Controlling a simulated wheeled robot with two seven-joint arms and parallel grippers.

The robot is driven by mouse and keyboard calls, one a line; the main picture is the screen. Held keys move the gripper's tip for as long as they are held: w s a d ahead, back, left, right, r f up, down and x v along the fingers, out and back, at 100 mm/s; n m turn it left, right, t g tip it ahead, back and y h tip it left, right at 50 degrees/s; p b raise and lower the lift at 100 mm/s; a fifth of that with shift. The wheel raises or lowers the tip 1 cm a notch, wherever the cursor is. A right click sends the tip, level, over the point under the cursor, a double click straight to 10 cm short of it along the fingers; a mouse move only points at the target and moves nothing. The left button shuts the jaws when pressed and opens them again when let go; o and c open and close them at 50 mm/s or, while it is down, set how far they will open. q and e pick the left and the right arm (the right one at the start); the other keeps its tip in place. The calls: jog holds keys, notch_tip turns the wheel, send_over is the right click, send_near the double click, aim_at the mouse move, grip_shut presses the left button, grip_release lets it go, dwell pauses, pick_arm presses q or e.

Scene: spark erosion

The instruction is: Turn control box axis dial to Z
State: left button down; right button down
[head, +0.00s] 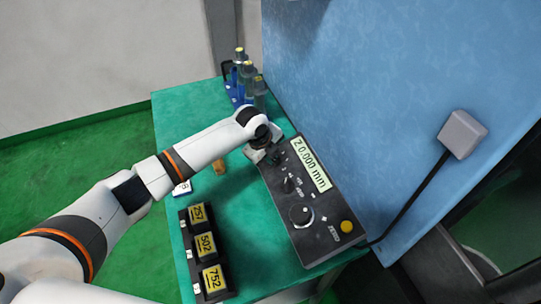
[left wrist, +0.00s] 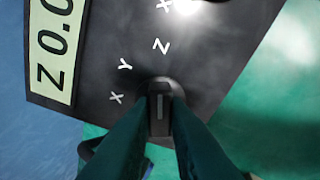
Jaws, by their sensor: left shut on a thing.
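The black control box (head: 326,222) lies on the green table, and its display (head: 311,164) reads "Z 0.000 mm". My left gripper (head: 263,152) is over the far end of the box. In the left wrist view my left gripper (left wrist: 160,125) is shut on the axis dial (left wrist: 160,88), one finger on each side. White letters X, Y and Z sit in an arc around the dial. Its pale mark lines up toward the Z (left wrist: 161,46). The fingers hide part of the dial. My right gripper is not in view.
A black holder with numbered yellow labels (head: 206,243) stands at the table's near left. Several bottles (head: 248,72) stand at the far end. A blue panel (head: 390,90) rises right of the box, with a grey box (head: 462,134) and a cable. The green table (head: 180,115) is clear at far left.

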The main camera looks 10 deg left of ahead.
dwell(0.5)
pick_arm(q)
jog(key=c, duration=1.4)
grip_release()
jog(key=b+v, duration=0.1)
jog(key=v, duration=1.1)
jog(key=shift+b, duration=0.35)
jog(key=shift+f, duration=0.1)
